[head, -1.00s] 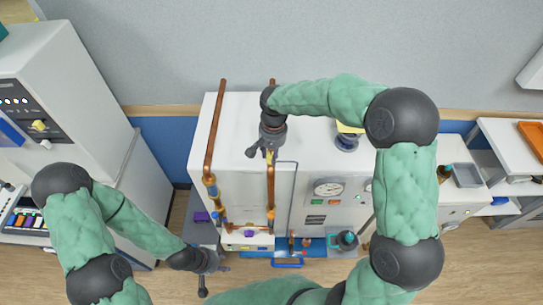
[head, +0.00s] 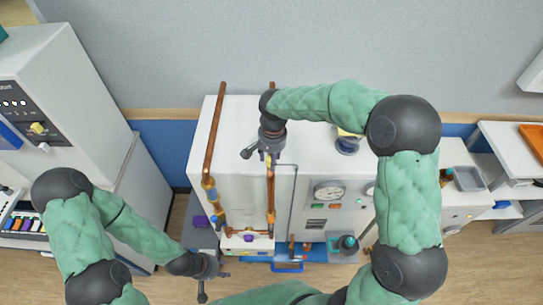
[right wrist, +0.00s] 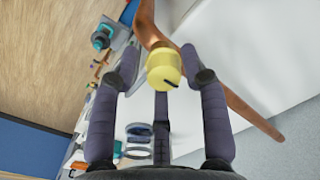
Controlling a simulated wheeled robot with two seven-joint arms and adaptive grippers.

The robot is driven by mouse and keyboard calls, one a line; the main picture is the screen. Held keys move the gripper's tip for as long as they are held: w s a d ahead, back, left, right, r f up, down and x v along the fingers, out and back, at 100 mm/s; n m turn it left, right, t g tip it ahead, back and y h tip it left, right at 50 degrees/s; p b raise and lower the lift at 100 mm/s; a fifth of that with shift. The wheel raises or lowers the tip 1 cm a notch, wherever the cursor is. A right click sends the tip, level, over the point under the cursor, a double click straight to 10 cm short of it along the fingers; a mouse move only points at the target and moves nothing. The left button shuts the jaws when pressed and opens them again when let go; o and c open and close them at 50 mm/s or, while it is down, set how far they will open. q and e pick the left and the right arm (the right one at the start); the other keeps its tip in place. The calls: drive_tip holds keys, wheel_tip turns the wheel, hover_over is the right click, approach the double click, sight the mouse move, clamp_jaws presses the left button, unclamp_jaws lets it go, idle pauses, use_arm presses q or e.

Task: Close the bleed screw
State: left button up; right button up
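In the right wrist view a yellow round knob with a dark mark (right wrist: 163,69), which looks like the bleed screw, sits by a copper pipe (right wrist: 240,105). My right gripper is open, with fingers on both sides of the knob; a gap shows on the left, and whether the right finger touches is unclear. In the head view my right gripper (head: 263,154) is over the upper part of the right copper pipe (head: 271,192) and hides the knob. My left gripper (head: 213,284) looks open and empty, low beside the white cabinet's left side.
The white cabinet (head: 230,112) carries a second copper pipe (head: 213,135) on the left and a round gauge (head: 328,192) on its front. A tall grey-white cabinet (head: 65,90) stands at the left. A side unit with a grey tray (head: 468,179) stands at the right.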

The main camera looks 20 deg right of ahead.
drive_tip(key=shift+w+r, duration=0.1)
drive_tip(key=shift+r, duration=0.1)
drive_tip(key=shift+r, duration=0.2)
wheel_tip(320, 180, up, 12)
drive_tip(key=shift+d+f, duration=0.2)
drive_tip(key=shift+f, duration=0.05)
idle(0.7)
